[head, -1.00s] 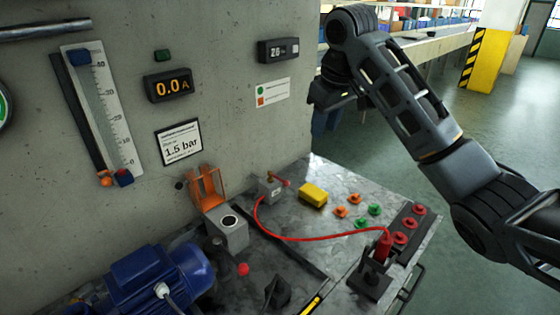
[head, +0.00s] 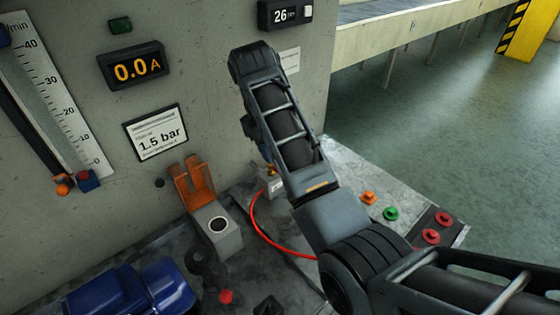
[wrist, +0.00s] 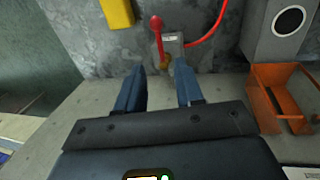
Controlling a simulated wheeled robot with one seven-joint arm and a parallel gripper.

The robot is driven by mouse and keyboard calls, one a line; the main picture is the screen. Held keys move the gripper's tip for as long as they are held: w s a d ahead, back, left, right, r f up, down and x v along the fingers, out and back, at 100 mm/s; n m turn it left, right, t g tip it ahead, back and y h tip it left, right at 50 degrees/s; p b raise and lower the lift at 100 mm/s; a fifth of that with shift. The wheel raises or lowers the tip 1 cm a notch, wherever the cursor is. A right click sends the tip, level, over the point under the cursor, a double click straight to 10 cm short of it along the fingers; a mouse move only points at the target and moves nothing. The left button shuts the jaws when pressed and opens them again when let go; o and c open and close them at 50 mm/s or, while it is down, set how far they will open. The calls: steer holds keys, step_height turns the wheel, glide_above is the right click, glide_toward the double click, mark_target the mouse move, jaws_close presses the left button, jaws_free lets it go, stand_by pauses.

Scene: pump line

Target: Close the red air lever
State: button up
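The red air lever (wrist: 157,28) shows in the wrist view, with a round red knob at its upper end and a brass-coloured fitting at its lower end. It is on a small grey valve box (wrist: 173,46) that a red hose (wrist: 208,28) runs from. My gripper (wrist: 160,70) is open and empty, its two blue fingers pointing at the valve box with the lever's line between them. I cannot tell whether a finger touches it. In the head view my arm covers much of the valve box (head: 274,187) and the fingertips are mostly hidden.
An orange bracket (head: 194,183) and a grey block with a round hole (head: 216,230) stand left of the valve box. A yellow block (wrist: 117,12) lies beside it. The concrete wall (head: 210,80) rises close behind. Red buttons (head: 432,236) are at the right.

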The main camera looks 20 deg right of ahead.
step_height(320, 180, down, 7)
steer(key=d, duration=0.1)
steer(key=shift+w+d+f, duration=0.2)
steer(key=shift+c, duration=0.2)
jaws_close()
stand_by(0.4)
stand_by(1.1)
